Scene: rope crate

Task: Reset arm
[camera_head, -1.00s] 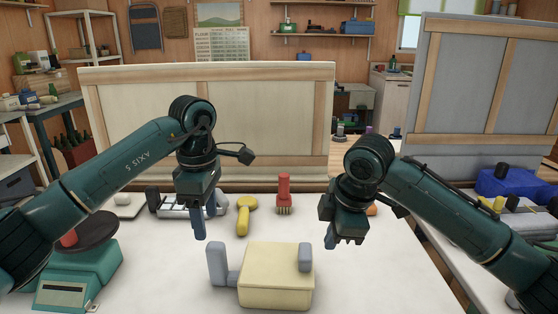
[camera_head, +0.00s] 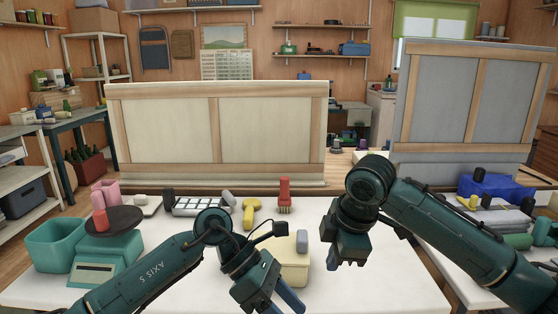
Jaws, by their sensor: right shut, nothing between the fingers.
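My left gripper (camera_head: 272,300) is low in the middle of the head view, at the near part of the white table, with blue fingers pointing down at the bottom edge. It is in front of a cream box (camera_head: 296,270) with a grey knob (camera_head: 302,240) and hides part of it. Whether its fingers are apart is hard to tell. My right gripper (camera_head: 338,260) hangs over the table, right of the box, pointing down. It is shut and empty, apart from the box.
A green scale (camera_head: 108,258) and a green bin (camera_head: 57,243) stand at left. A blue box (camera_head: 490,186) is at right. A framed cream panel (camera_head: 165,130) closes the back.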

